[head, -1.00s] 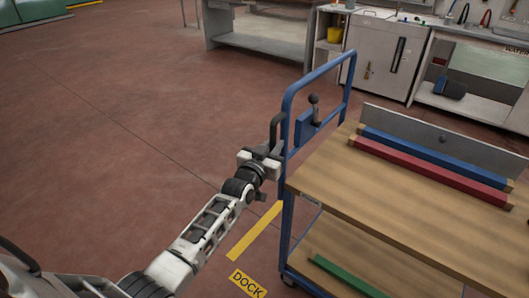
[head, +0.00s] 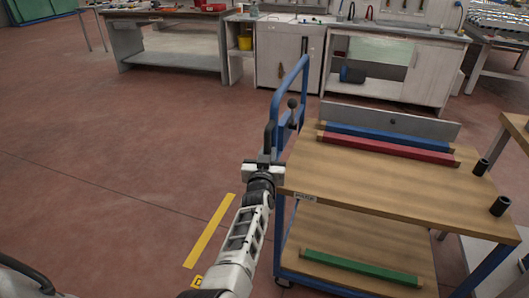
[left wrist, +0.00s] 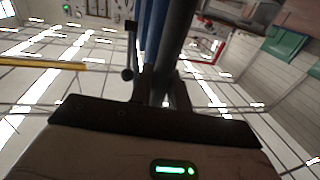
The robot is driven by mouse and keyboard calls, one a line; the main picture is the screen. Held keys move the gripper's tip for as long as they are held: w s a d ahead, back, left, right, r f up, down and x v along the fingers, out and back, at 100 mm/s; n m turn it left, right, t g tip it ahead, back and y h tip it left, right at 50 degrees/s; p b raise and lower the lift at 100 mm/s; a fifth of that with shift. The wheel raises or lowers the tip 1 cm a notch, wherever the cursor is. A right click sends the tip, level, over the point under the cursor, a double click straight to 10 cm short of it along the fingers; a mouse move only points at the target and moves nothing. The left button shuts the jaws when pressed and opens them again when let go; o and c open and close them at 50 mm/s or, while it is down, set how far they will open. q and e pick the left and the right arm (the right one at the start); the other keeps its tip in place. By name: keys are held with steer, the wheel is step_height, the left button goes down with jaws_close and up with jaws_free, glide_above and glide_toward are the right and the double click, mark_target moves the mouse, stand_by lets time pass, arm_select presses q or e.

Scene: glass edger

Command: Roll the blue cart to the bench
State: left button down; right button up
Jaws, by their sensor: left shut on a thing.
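The blue cart (head: 278,205) stands right of centre in the head view, with wooden shelves and a blue tube push handle at its left end. My left gripper (head: 266,158) is shut on the cart's dark side grip (head: 269,137) next to the blue handle frame. The left wrist view shows the dark grip and blue tube (left wrist: 160,40) rising from the jaws. A lever with a dark knob (head: 292,103) stands beside the handle. The bench (head: 390,38) runs along the back, beyond the cart. My right gripper is not in view.
Blue (head: 385,139) and red (head: 385,151) bars lie on the cart's top shelf, and a green bar (head: 360,266) on the lower one. A wooden-topped table (head: 517,128) stands close at the right. Yellow floor tape (head: 210,230) lies left of the cart. The floor at left is clear.

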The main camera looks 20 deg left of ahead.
arm_select(q)
steer(key=shift+d, duration=0.3)
steer(key=c, duration=1.4)
jaws_free()
steer(key=shift+w, duration=0.1)
steer(key=shift+a, duration=0.1)
